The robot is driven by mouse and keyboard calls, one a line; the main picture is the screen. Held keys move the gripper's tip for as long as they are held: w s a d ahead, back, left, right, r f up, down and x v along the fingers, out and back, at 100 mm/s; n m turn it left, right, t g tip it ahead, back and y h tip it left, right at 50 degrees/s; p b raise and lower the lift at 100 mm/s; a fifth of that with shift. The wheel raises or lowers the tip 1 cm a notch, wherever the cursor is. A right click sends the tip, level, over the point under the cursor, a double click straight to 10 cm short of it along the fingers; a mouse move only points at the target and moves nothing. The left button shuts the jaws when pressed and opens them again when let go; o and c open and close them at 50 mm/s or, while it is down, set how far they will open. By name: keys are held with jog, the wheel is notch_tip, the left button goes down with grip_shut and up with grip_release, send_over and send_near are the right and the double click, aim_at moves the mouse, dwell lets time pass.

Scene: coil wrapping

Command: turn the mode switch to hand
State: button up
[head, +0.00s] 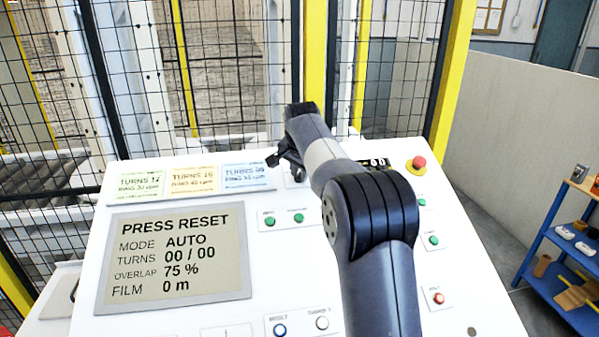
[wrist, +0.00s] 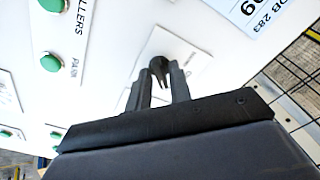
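The screen (head: 175,252) on the sloped white panel reads PRESS RESET and MODE AUTO. In the wrist view my gripper's two fingers (wrist: 158,76) point at a dark grey rounded knob (wrist: 168,38) on a white plate, which looks like the mode switch. A narrow dark part shows between the fingertips. I cannot tell whether the fingers touch it. My gripper and arm hide the switch in the head view, and its setting cannot be read.
Green buttons (head: 269,221) sit just below my gripper, labelled in the wrist view. A red mushroom button (head: 419,162) is at the panel's upper right, and a red-lit button (head: 438,298) is lower right. A wire fence (head: 225,75) stands behind the panel. A blue shelf (head: 560,270) stands at the right.

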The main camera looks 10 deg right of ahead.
grip_shut()
jog(key=shift+r+n, duration=0.1)
jog(key=shift+n, duration=0.3)
jog(key=n+p, duration=0.1)
jog(key=n, duration=0.1)
jog(key=shift+n+p, duration=0.4)
jog(key=n, duration=0.4)
jog(key=shift+n+p, duration=0.3)
jog(key=shift+p, duration=0.05)
jog(key=n+y, duration=0.1)
jog(key=n, duration=0.4)
jog(key=shift+d, duration=0.1)
jog(key=shift+n, duration=2.5)
